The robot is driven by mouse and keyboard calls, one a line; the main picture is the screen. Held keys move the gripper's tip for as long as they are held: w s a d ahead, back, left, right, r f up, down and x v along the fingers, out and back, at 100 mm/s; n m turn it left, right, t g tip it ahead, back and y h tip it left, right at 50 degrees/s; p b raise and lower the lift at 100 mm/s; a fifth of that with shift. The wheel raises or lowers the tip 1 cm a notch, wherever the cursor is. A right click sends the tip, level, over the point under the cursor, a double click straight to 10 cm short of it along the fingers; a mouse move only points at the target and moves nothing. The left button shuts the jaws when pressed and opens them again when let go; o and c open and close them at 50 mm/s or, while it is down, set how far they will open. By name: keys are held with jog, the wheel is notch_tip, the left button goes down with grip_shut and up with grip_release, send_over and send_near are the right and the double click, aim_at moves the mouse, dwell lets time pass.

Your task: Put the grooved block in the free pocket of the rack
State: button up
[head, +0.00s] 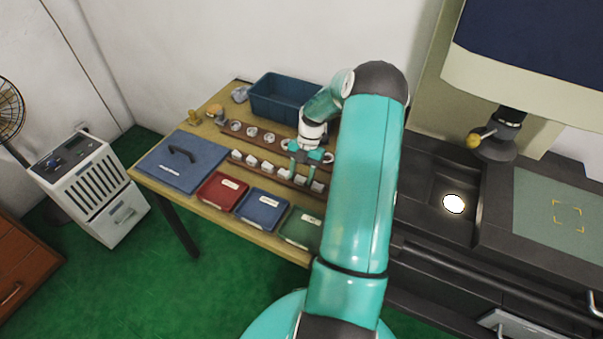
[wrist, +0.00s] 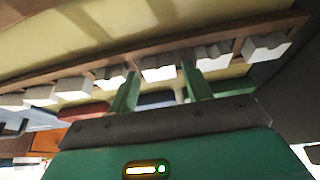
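A long brown rack (head: 276,178) on the table holds a row of white blocks (head: 252,160). The rack (wrist: 232,32) and the row also cross the wrist view. My gripper (head: 302,168) points down over the right part of this row. In the wrist view my gripper (wrist: 158,92) has its green fingers apart, with one white block (wrist: 158,68) showing between them and visible gaps on both sides. Blocks at the right, such as the end block (wrist: 267,46), show a notched edge. I cannot tell which block is the task's grooved one, nor make out a free pocket.
A second rack with metal rings (head: 252,132) lies behind, near a blue bin (head: 283,98). Red (head: 222,188), blue (head: 261,207) and green (head: 302,229) trays line the front edge. Dark machinery (head: 450,250) stands right.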

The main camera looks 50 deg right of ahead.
jog(key=shift+o, duration=0.4)
jog(key=shift+r, duration=0.1)
jog(key=shift+r, duration=0.25)
jog(key=v, duration=1.2)
jog(key=shift+r, duration=0.3)
jog(key=a+r+m+t+h, duration=0.1)
jog(key=a+r+m+h, duration=0.3)
jog(key=a+r, duration=0.65)
jog(key=a+r+m+h, duration=0.1)
jog(key=a+r+m, duration=0.55)
jog(key=a, duration=0.65)
jog(key=s+a+r+m+t, duration=0.2)
jog(key=s+a+m+t, duration=0.1)
jog(key=s+a+m, duration=0.2)
jog(key=s+a+r+m+t, duration=0.2)
jog(key=s+a+m, duration=0.3)
jog(key=s+a, duration=0.4)
jog(key=shift+s+a+r+m+t+y, duration=0.3)
jog(key=shift+a+r+m+t, duration=0.1)
jog(key=shift+a, duration=0.8)
